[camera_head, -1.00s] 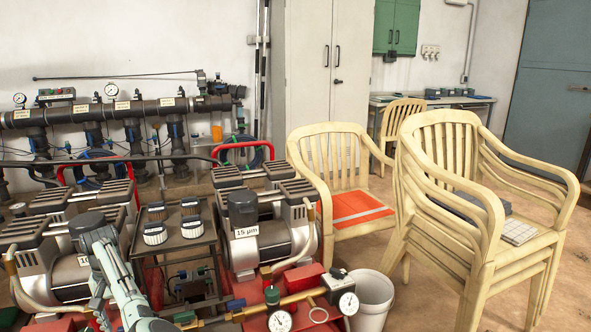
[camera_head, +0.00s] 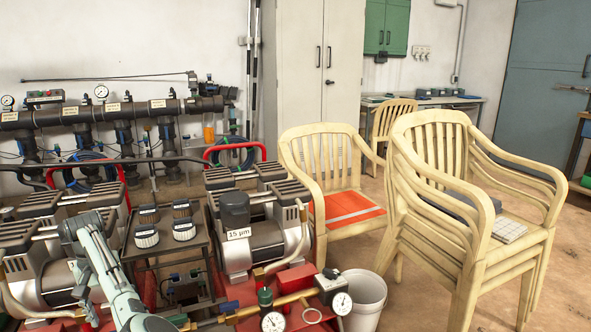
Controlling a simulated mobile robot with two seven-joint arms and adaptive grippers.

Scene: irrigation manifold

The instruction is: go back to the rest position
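One of my arms (camera_head: 107,272) shows at the lower left, a pale grey-green link rising from the bottom edge in front of the left pump. The task names no other object.
Pumps, including one labelled 15 µm (camera_head: 238,234), and a brass pipe with gauges (camera_head: 272,322) crowd the near left. A white bucket (camera_head: 361,298) stands beside them.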

